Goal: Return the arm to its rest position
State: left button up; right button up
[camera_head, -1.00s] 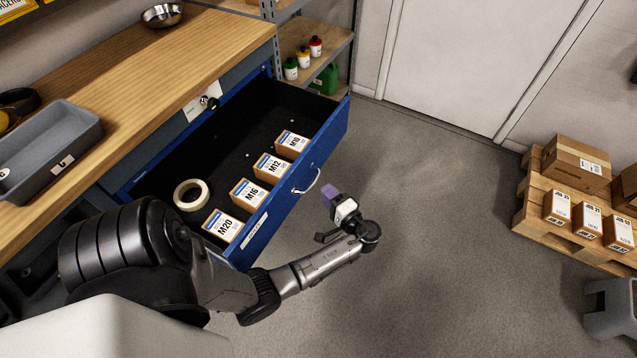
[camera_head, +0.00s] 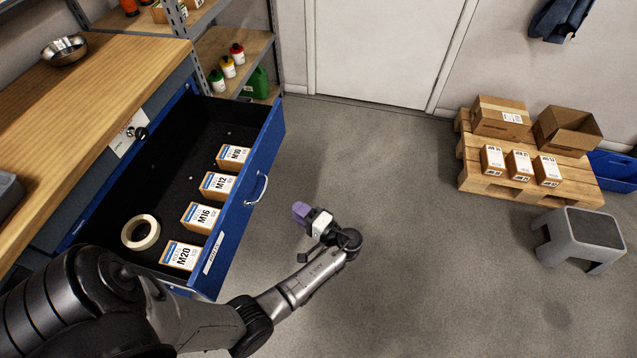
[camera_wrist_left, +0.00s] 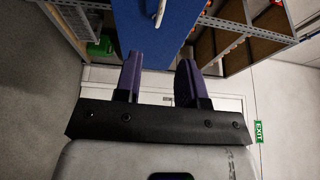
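My left arm (camera_head: 300,284) comes in from the lower left of the head view and reaches past the front of the open blue drawer. My left gripper (camera_head: 301,212) hangs over the floor to the right of the drawer, apart from the drawer handle (camera_head: 257,190). In the left wrist view its two purple fingers (camera_wrist_left: 159,80) stand apart with nothing between them; the blue drawer front (camera_wrist_left: 155,30) shows beyond them. My right arm and gripper are not in view.
The open drawer (camera_head: 238,215) holds boxes marked M10, M12, M16, M20 and a tape roll (camera_head: 141,232). A wooden workbench (camera_head: 90,110) is at left. A pallet (camera_head: 480,178) with boxes and a grey step stool (camera_head: 580,240) stand right. The middle floor is clear.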

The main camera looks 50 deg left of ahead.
pick_arm(q)
jog(key=shift+w, duration=0.1)
jog(key=w+d+r+t+h, duration=0.2)
jog(key=w+d+t+h, duration=0.4)
jog(key=h, duration=0.3)
jog(key=s+d+r+m+t+h+p, duration=0.2)
jog(key=d+r+m+t+h+p, duration=0.1)
jog(key=d+r+t+h, duration=0.35)
jog(key=s+d+r+m+h+p, duration=0.1)
jog(key=s+d+r+p, duration=0.1)
jog(key=s+r, duration=0.25)
jog(key=s+d+r+h+p, duration=0.1)
jog(key=s+d+r+p, duration=0.15)
jog(key=s, duration=0.25)
jog(key=s+f+m+g+p, duration=0.15)
jog(key=s+g+p, duration=0.25)
jog(key=s, duration=0.9)
notch_tip(320, 180, up, 37)
jog(key=w+p, duration=0.1)
jog(key=p, duration=3.6)
jog(key=shift+r, duration=0.15)
jog(key=shift+n, duration=0.25)
